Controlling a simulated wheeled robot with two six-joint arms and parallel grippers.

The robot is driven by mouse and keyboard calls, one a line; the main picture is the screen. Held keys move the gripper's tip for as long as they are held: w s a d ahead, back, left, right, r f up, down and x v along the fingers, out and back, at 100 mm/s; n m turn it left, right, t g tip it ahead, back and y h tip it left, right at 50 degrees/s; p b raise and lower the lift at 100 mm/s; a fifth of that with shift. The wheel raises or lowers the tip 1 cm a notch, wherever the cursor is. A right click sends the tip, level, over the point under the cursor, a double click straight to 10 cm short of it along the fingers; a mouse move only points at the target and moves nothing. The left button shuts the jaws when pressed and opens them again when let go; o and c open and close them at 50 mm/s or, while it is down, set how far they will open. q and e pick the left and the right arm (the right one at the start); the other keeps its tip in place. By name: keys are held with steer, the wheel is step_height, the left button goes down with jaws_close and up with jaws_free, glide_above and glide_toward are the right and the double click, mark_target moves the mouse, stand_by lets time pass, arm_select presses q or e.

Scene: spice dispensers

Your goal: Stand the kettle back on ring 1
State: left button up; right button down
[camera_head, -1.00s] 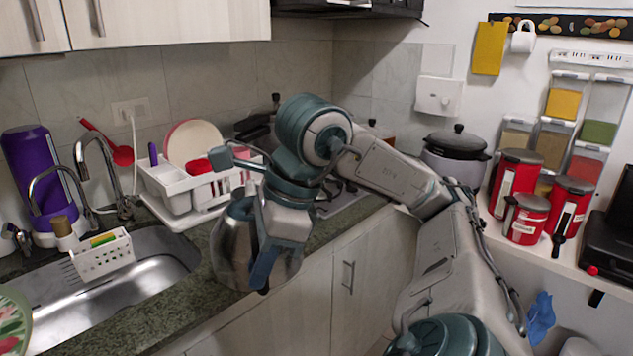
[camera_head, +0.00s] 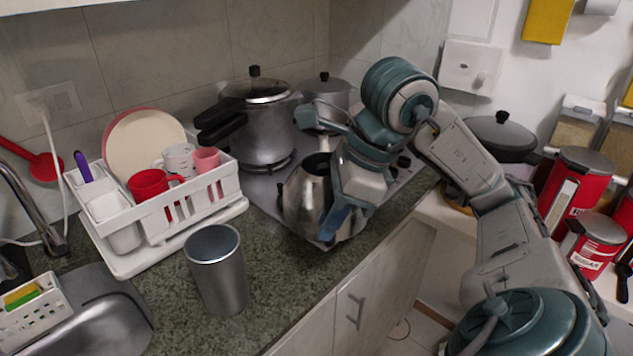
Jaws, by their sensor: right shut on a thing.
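The kettle (camera_head: 305,196) is a silver metal pot with a dark opening at its top. It is at the front left part of the steel stove top (camera_head: 262,187), near the counter's front edge. My right gripper (camera_head: 335,222) is shut on the kettle at its right side, and its links cover part of the body. I cannot tell whether the kettle's base touches the stove. The ring under or beside it is hidden, and no ring number is readable. My left gripper is not in view.
A pressure cooker (camera_head: 259,127) stands on the stove behind the kettle, with another lidded pot (camera_head: 326,98) beside it. A steel tumbler (camera_head: 218,275) stands on the granite counter to the left. A white dish rack (camera_head: 170,222) is behind the tumbler. The counter between tumbler and stove is clear.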

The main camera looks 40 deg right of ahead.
mark_target(312, 167)
steer(key=shift+w+a+r+p, duration=0.2)
steer(key=shift+w+a+p, duration=0.3)
steer(key=shift+p, duration=0.15)
steer(key=w+d, duration=0.2)
steer(key=w+d+f, duration=0.1)
steer(key=w, duration=0.1)
steer(key=shift+w+d, duration=0.35)
steer(key=shift+d, duration=0.05)
steer(key=w+d, duration=0.2)
steer(key=w+d+p, duration=0.1)
steer(key=w+d, duration=0.1)
steer(key=w, duration=0.1)
steer(key=w+d, duration=0.2)
steer(key=shift+w+d+f+p, duration=0.1)
steer(key=shift+w+f+p, duration=0.2)
steer(key=shift+w, duration=0.1)
steer(key=shift+w+d+f, duration=0.1)
steer(key=shift+f, duration=1.7)
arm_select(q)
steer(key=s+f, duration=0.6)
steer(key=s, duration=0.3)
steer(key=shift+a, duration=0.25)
